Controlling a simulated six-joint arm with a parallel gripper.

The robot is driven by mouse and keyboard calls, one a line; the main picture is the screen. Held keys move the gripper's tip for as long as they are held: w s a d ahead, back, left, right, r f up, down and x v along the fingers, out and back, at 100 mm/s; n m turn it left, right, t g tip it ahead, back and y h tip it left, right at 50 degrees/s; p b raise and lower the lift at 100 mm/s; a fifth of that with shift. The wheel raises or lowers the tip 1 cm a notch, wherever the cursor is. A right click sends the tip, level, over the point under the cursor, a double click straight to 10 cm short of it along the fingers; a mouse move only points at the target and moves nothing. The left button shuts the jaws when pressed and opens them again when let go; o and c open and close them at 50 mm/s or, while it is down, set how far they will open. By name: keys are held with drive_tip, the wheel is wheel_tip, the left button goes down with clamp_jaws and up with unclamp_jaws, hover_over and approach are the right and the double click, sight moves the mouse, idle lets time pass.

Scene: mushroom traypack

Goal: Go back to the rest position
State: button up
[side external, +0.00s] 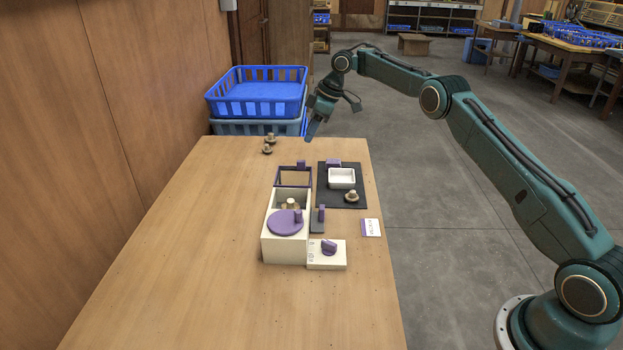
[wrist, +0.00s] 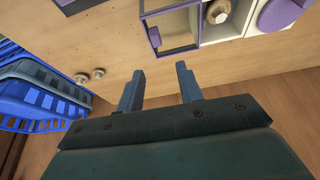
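My gripper (side external: 311,138) is above the far right edge of the table, near the blue crates. In the wrist view its two fingers (wrist: 159,84) are apart with nothing between them. Two mushrooms (side external: 269,144) lie on the far part of the table, left of my gripper; they also show in the wrist view (wrist: 90,75). A mushroom (side external: 291,204) sits in the open part of a cream box (side external: 270,243) with a round purple lid (side external: 285,223). Another mushroom (side external: 351,197) lies on a dark mat (side external: 328,200) beside a small white tray (side external: 341,171).
Blue crates (side external: 257,107) stand stacked beyond the table's far edge. A purple-rimmed frame (side external: 293,184) adjoins the cream box. The table's left side (side external: 190,240) is clear.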

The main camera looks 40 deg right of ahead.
drive_tip(key=s+a+r+m, duration=0.1)
drive_tip(key=s+a+r, duration=0.25)
drive_tip(key=r, duration=0.35)
drive_tip(key=s+a+r+m, duration=0.1)
drive_tip(key=s+a+r, duration=0.1)
drive_tip(key=s+r, duration=0.35)
drive_tip(key=s+a+r+m+t+h, duration=0.15)
drive_tip(key=s+a+r, duration=0.25)
drive_tip(key=s+r, duration=0.6)
drive_tip(key=s+a+f+m, duration=0.1)
drive_tip(key=s+a+m, duration=0.15)
drive_tip(key=s, duration=1.45)
drive_tip(key=s+d+f+m+h, duration=0.1)
drive_tip(key=s+f, duration=0.3)
drive_tip(key=s, duration=0.3)
drive_tip(key=s+d+f+m, duration=0.1)
drive_tip(key=s+f, duration=0.3)
drive_tip(key=s, duration=0.3)
drive_tip(key=shift+m+t+h, duration=0.3)
drive_tip(key=shift+t+h, duration=0.05)
